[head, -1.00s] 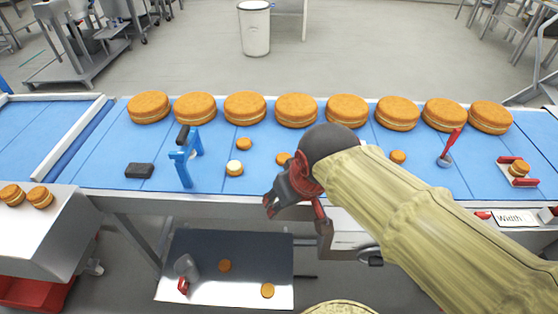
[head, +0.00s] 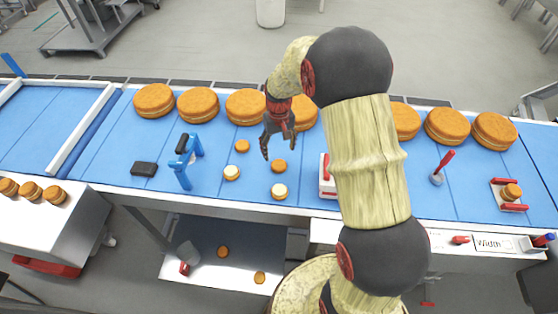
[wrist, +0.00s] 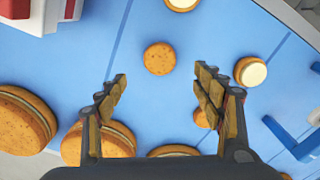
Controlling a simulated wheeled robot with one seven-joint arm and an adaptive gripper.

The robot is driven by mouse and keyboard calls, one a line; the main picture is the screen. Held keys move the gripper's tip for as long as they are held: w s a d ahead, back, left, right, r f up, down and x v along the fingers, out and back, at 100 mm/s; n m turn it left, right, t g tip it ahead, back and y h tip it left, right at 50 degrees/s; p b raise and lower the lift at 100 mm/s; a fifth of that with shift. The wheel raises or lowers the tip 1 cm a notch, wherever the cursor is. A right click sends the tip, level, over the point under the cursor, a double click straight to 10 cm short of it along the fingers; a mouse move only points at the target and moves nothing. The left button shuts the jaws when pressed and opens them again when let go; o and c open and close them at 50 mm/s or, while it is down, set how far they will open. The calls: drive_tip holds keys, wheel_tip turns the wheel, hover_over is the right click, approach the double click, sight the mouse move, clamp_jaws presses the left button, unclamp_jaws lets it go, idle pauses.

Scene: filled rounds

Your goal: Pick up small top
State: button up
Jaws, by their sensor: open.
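A small plain brown top (head: 279,166) lies flat on the blue belt in the head view. In the wrist view this top (wrist: 159,59) is just beyond the fingertips, centred between them. My gripper (head: 279,150) is open and empty, pointing down over the belt; its spread fingers show in the wrist view (wrist: 160,76). A second plain top (head: 242,146) lies farther back left; in the wrist view it (wrist: 203,118) is partly hidden by the right finger. Two small cream-topped rounds (head: 231,173) (head: 279,191) lie nearer the front.
A row of large filled rounds (head: 198,104) lines the back of the belt, partly hidden by my arm. A blue stand (head: 183,172) and a black block (head: 144,169) stand left. A red-and-white box (head: 327,178) is right of the tops. A red-handled tool (head: 441,168) stands farther right.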

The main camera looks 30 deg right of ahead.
sight(279, 163)
drive_tip(key=shift+w+f+b, duration=0.2)
drive_tip(key=shift+f+b, duration=0.15)
drive_tip(key=shift+f, duration=4)
drive_tip(key=shift+c, duration=0.9)
drive_tip(key=c, duration=0.7)
drive_tip(key=shift+r, duration=0.1)
